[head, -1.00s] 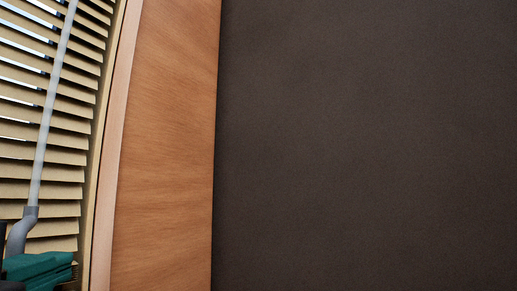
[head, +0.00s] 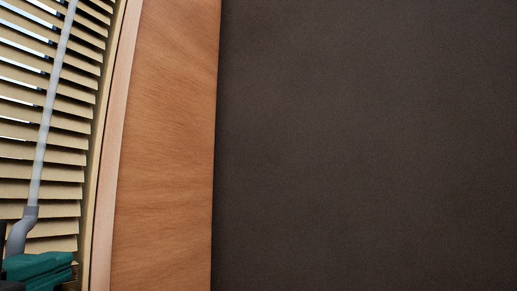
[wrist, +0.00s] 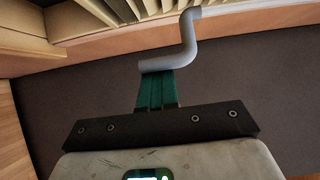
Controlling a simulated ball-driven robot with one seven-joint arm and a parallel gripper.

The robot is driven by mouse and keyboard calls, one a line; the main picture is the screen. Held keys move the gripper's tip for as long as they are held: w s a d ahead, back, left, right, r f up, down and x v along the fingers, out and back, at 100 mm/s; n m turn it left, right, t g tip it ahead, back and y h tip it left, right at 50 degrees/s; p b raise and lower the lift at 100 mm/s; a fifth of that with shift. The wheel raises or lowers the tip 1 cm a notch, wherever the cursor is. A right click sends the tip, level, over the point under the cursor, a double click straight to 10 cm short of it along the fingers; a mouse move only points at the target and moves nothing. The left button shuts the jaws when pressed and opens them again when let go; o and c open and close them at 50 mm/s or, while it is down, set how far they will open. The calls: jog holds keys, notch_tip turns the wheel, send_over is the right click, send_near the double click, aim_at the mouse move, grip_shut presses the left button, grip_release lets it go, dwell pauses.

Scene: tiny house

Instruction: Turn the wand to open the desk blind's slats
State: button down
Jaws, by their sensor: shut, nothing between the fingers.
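The desk blind's tan slats (head: 52,135) fill the left side of the head view, with bright gaps between the upper ones. The grey wand (head: 46,120) hangs in front of them and ends in a bent crank (head: 19,235). In the wrist view the crank (wrist: 188,40) has its lower end right at the fingertips of my gripper (wrist: 160,78). My gripper's teal fingers are shut together with nothing between them. They also show at the bottom left of the head view (head: 38,268). Whether they touch the crank I cannot tell.
A wooden window frame (head: 165,150) borders the blind, with a dark plain wall (head: 365,145) to its right. In the wrist view a wooden ledge or frame (wrist: 90,22) runs close beyond the fingers at the top.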

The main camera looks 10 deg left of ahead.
jog(key=shift+s+a, duration=0.2)
jog(key=shift+a, duration=0.65)
jog(key=shift+s+a, duration=0.15)
jog(key=shift+a, duration=0.75)
jog(key=shift+s+a, duration=0.2)
jog(key=shift+a, duration=0.65)
jog(key=shift+d, duration=0.1)
jog(key=s+d+b, duration=0.3)
jog(key=s, duration=0.5)
jog(key=shift+s, duration=0.25)
dwell(0.6)
dwell(0.3)
